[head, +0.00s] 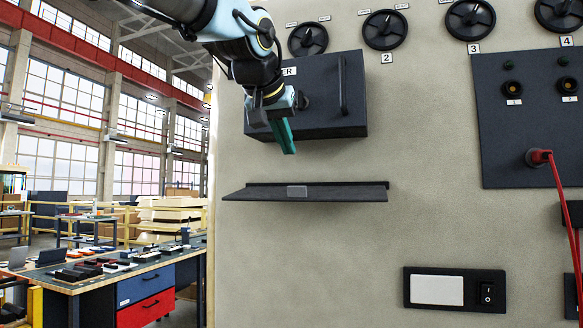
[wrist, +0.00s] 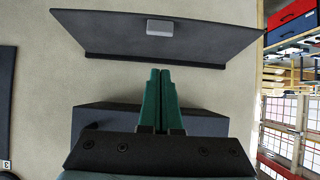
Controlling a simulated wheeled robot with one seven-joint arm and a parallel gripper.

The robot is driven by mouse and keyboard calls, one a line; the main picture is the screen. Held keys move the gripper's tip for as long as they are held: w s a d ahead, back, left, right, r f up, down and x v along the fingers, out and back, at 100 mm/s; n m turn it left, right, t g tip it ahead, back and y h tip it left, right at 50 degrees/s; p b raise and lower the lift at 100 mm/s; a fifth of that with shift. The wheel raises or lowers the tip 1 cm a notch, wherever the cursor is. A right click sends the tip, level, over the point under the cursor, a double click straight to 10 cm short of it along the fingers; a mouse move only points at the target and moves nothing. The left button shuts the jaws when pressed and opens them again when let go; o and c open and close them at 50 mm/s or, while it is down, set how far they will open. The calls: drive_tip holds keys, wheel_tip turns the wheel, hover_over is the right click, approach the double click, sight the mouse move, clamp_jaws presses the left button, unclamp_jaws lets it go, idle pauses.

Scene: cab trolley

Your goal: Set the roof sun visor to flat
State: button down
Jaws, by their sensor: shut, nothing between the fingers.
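The sun visor is most likely the dark, wide flap (head: 345,195) on the beige panel, with a small grey tab (head: 297,191) at the middle of its front edge. In the head view it juts out from a thin dark strip and shows nearly edge-on; its exact angle is hard to tell. In the wrist view the flap (wrist: 215,40) fills the top, with the grey tab (wrist: 160,27) on it. My gripper (head: 289,151) has green fingers, pressed together and empty, above the flap and apart from it. The fingertips also show in the wrist view (wrist: 160,72).
A dark box (head: 335,115) with a vertical handle is on the panel close behind my gripper. Round knobs (head: 385,30) line the top. A socket panel (head: 530,115) with a red cable (head: 558,200) is at right, and a rocker switch (head: 487,293) is below. The panel beneath the flap is clear.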

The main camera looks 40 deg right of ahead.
sight(305, 188)
drive_tip(key=w+d+f+p, duration=0.1)
drive_tip(key=w+d+f, duration=0.1)
drive_tip(key=f, duration=0.3)
drive_tip(key=shift+d+f+p, duration=0.3)
drive_tip(key=shift+d+f, duration=0.1)
drive_tip(key=shift+d, duration=0.1)
drive_tip(key=shift+f, duration=0.1)
